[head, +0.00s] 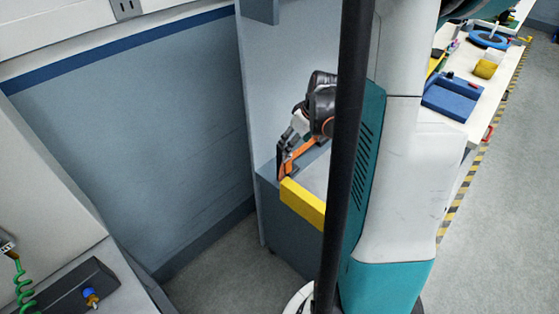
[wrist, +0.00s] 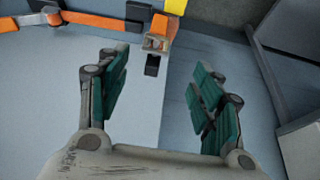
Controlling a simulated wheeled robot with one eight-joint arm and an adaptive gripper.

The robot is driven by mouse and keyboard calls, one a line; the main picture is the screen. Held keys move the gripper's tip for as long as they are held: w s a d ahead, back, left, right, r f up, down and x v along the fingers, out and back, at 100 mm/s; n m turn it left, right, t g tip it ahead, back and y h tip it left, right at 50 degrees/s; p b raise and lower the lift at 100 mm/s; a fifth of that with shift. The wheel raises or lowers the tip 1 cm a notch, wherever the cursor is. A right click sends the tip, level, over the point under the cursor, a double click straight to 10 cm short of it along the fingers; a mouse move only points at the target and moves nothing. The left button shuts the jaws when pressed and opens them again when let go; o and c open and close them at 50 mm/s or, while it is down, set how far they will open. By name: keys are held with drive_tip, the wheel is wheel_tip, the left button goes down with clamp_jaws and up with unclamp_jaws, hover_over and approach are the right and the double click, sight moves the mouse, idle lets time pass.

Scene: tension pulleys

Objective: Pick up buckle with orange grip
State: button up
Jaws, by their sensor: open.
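In the wrist view, the buckle with the orange grip (wrist: 157,42) lies on a pale grey surface, just beyond the gap between my fingers. Its frame looks tan and metallic, with a small black piece at its near end. My gripper (wrist: 160,82) is open, with teal pads on both sides and nothing between them. An orange strap (wrist: 88,19) with dark fittings lies to the left. In the head view, my gripper (head: 288,148) is low over the cabinet top beside an orange part. The arm and a dark pole hide much there, so I cannot tell whether they touch.
A yellow edge strip (head: 302,203) runs along the cabinet's front. A tall grey-blue panel (head: 150,120) stands to the left. A workbench with a blue case (head: 450,97) is at the right. A grey box-like form (wrist: 300,150) is at the wrist view's right.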

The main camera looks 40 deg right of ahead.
sight(289, 157)
drive_tip(key=b+x, duration=0.1)
drive_tip(key=x, duration=0.2)
drive_tip(key=b+x, duration=0.1)
drive_tip(key=x, duration=0.2)
drive_tip(key=d+b+x, duration=0.1)
drive_tip(key=x, duration=0.2)
drive_tip(key=shift+s+f, duration=0.2)
drive_tip(key=shift+s, duration=0.15)
drive_tip(key=b+x, duration=0.2)
drive_tip(key=x, duration=0.3)
drive_tip(key=shift+b, duration=0.35)
drive_tip(key=c, duration=1.2)
drive_tip(key=shift+c, duration=0.6)
